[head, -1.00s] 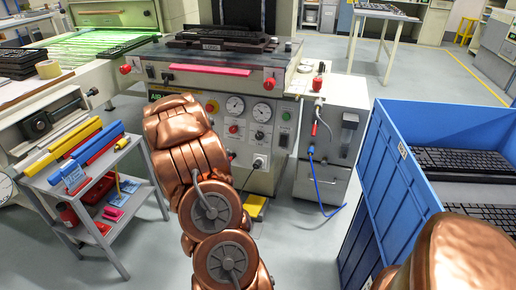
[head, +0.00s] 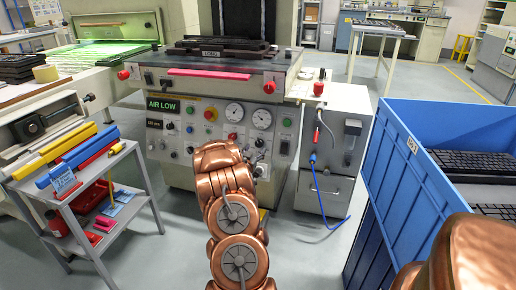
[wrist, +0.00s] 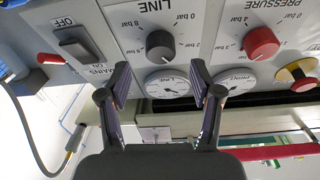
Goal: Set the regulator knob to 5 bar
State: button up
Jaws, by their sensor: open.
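In the wrist view, seen upside down, a dark round knob (wrist: 160,45) sits under the LINE label, on a dial with bar marks from 0 to 8. The dark knob (head: 259,142) shows at the right of the panel.
Two gauges, LINE (wrist: 168,84) and PRINT (wrist: 236,80), lie beside the knobs. A mains switch (wrist: 77,46) and a red-and-yellow button (wrist: 298,74) flank them. The panel display (head: 163,104) reads AIR LOW. A tool cart (head: 80,190) stands left, a blue crate (head: 410,190) right.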

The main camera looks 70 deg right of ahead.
aim_at(259, 145)
jog(key=shift+w+d+f+b, duration=0.15)
jog(key=shift+d+b, duration=0.25)
jog(key=shift+d, duration=1.75)
jog(key=c, duration=1.1)
jog(key=shift+c, duration=0.2)
